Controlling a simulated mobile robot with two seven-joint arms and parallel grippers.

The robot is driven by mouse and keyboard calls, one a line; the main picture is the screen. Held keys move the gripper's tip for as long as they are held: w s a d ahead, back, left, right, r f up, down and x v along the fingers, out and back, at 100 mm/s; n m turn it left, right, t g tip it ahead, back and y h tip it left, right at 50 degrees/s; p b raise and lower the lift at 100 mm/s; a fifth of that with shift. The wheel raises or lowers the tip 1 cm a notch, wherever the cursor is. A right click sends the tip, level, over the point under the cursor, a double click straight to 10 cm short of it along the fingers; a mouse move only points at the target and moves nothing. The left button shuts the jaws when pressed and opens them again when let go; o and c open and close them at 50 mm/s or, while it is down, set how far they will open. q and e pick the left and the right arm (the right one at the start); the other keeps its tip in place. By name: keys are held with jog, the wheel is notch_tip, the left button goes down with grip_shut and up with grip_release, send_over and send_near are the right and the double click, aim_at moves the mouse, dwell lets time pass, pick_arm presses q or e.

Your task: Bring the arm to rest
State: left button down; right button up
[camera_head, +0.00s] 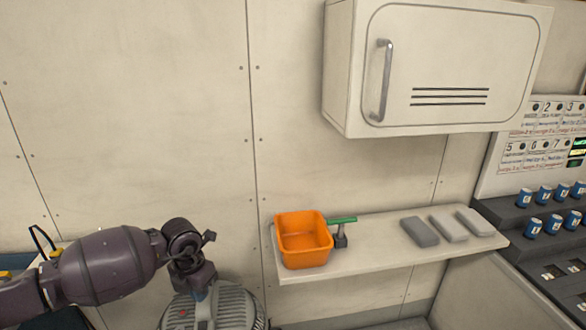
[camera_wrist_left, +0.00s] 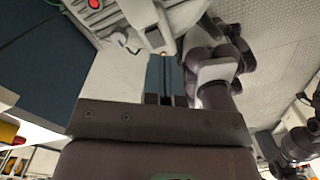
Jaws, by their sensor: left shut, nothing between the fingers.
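My left arm comes in from the left in the head view, with its wrist bent downward. My left gripper (camera_head: 201,290) points down in front of a grey ribbed machine (camera_head: 226,312) at the bottom edge. In the left wrist view the two fingers of the left gripper (camera_wrist_left: 166,80) are together with nothing between them. I cannot tell whether the fingertips touch the machine. My right gripper does not show in the head view.
A shelf (camera_head: 375,252) holds an orange bin (camera_head: 303,243), a green-handled tool (camera_head: 341,225) and several grey blocks (camera_head: 420,232). A closed white cabinet (camera_head: 440,65) hangs above. A control panel with blue knobs (camera_head: 534,227) stands at right. The wall left of the cabinet is clear.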

pick_arm(q)
jog(key=w+d+r+n+t+h, duration=0.2)
jog(key=d+r+n+t+h, duration=0.75)
jog(key=d+r+h, duration=0.7)
jog(key=s+a+f+n+t+y, duration=0.25)
jog(key=a+f+n+y, duration=0.3)
jog(key=n, duration=0.45)
jog(key=s+a+f+n+t+y, duration=0.2)
jog(key=a+f+n+t+y, duration=0.4)
jog(key=n, duration=0.5)
jog(key=s+a+f+n+g+y, duration=0.1)
jog(key=s+f+n, duration=0.1)
jog(key=s+f, duration=0.1)
jog(key=s+a+f+n+g+y, duration=0.2)
jog(key=s+f, duration=0.2)
jog(key=s+a+f+n+g+y, duration=0.1)
jog(key=s+f+n, duration=0.1)
jog(key=s+f, duration=0.2)
jog(key=shift+a, duration=0.2)
jog(key=s+a+f+n+g+y, duration=0.1)
jog(key=s+a+f+n+g, duration=0.1)
jog(key=s+f, duration=0.4)
jog(key=s, duration=0.4)
jog(key=shift+s+f+g+y, duration=0.15)
jog(key=shift+f+g+y, duration=0.15)
jog(key=shift+f+y, duration=0.1)
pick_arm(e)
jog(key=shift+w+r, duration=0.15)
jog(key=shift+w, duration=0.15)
